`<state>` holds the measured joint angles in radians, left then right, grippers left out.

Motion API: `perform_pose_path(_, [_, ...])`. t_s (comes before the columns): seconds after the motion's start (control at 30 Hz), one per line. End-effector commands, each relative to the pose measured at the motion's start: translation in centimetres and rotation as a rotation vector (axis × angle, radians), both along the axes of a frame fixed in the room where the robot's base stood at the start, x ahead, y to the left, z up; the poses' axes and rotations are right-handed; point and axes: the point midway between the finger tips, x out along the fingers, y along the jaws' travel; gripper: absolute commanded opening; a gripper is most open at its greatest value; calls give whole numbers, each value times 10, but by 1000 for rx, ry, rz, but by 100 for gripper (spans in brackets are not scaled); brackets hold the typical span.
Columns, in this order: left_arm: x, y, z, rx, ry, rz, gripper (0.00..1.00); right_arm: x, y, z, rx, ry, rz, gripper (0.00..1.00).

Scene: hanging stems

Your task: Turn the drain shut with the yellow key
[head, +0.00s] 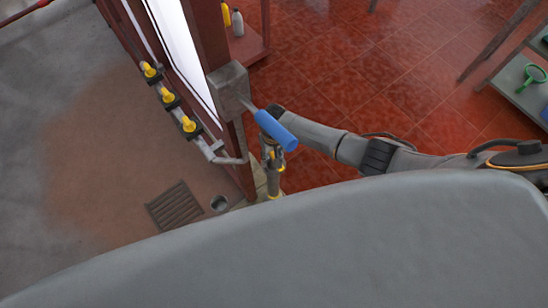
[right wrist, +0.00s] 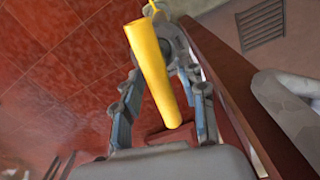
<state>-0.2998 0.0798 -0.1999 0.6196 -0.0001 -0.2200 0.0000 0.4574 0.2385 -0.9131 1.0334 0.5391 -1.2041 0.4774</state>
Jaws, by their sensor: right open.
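The yellow key (right wrist: 152,70) is a long yellow handle, seen large in the right wrist view, running from a grey round fitting (right wrist: 170,38) toward the camera. My right gripper (right wrist: 163,82) is open, with one blue-padded finger on each side of the key. I cannot tell whether either finger touches it. In the head view my right gripper (head: 270,152) is partly hidden below a blue handle, and small yellow parts show there. My left gripper is not in view.
The blue handle (head: 276,130) sticks out from a grey box (head: 229,92) on a dark red post. Several yellow taps (head: 188,125) line a rail at left. A floor grate (head: 174,205) lies below. A shelf (head: 525,85) with a green tool stands at right.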

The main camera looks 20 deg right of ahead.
Motion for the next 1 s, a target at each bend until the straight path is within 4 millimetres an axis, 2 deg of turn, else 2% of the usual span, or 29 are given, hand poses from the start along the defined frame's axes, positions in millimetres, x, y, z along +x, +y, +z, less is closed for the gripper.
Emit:
perform_pose_path(0.13, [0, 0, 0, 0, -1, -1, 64, 0, 0, 0, 0, 0, 0, 39])
perform_pose_path(0.33, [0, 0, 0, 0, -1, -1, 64, 0, 0, 0, 0, 0, 0, 0])
perform_pose_path(0.53, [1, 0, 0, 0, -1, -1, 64, 0, 0, 0, 0, -1, 27, 0])
perform_pose_path(0.8, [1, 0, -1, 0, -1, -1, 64, 0, -1, 0, -1, 0, 340, 0])
perform_pose_path(1.0, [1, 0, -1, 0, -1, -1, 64, 0, -1, 0, -1, 0, 424, 0])
